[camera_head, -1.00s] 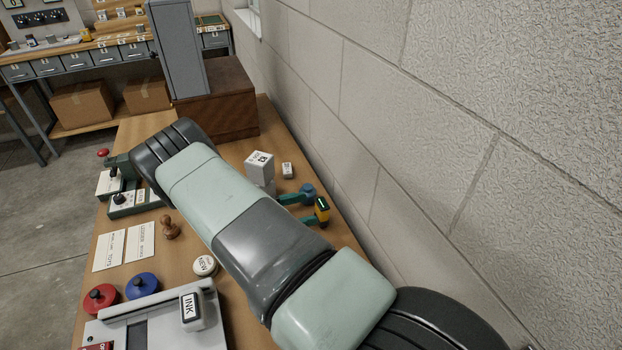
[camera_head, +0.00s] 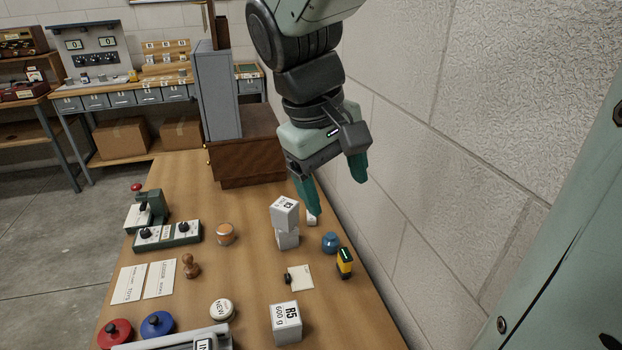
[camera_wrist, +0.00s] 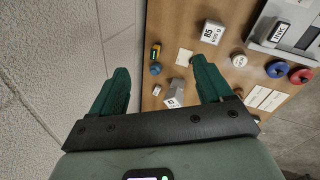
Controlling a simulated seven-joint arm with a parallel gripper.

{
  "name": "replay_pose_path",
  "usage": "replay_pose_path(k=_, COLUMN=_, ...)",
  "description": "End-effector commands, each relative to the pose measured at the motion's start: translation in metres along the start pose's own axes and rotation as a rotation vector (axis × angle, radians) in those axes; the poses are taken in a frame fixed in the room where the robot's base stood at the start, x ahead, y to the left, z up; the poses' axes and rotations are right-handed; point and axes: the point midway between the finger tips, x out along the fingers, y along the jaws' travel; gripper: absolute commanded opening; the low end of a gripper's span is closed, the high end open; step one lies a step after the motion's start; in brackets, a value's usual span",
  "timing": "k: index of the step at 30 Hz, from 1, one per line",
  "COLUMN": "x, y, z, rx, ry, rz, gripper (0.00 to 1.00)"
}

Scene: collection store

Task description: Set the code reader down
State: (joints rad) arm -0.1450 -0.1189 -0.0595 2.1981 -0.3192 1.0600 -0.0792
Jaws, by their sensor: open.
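The code reader appears to be the small yellow and black device with a green patch on top (camera_head: 345,262). It stands upright on the wooden table (camera_head: 250,275) near the wall-side edge, and it also shows in the wrist view (camera_wrist: 155,52). My gripper (camera_head: 337,195) is open and empty, raised above the table and apart from the reader. In the wrist view its two green fingers (camera_wrist: 161,68) are spread wide with nothing held between them.
A blue jar (camera_head: 330,242) stands close beside the reader. Left of it are two stacked white blocks (camera_head: 285,213), a card (camera_head: 300,278) and the R5 block (camera_head: 286,322). The wall (camera_head: 420,190) runs along the right. Bare wood lies around the orange-banded jar (camera_head: 225,234).

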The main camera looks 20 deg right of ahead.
Motion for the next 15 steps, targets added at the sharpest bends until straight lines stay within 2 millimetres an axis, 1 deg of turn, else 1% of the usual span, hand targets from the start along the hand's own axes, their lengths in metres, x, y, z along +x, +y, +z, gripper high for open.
replay_pose_path(k=1, x=-0.014, y=-0.005, z=0.015, rx=0.05, ry=0.071, rz=-0.025, gripper=0.79)
replay_pose_path(k=3, x=-0.027, y=-0.013, z=0.032, rx=0.115, ry=0.158, rz=-0.061, gripper=0.79)
replay_pose_path(k=6, x=-0.042, y=-0.026, z=0.054, rx=0.198, ry=0.275, rz=-0.106, gripper=0.79)
replay_pose_path(k=10, x=-0.054, y=-0.04, z=0.074, rx=0.281, ry=0.395, rz=-0.151, gripper=0.79)
replay_pose_path(k=12, x=-0.057, y=-0.045, z=0.081, rx=0.309, ry=0.438, rz=-0.168, gripper=0.79)
replay_pose_path(k=15, x=-0.059, y=-0.05, z=0.086, rx=0.334, ry=0.476, rz=-0.181, gripper=0.79)
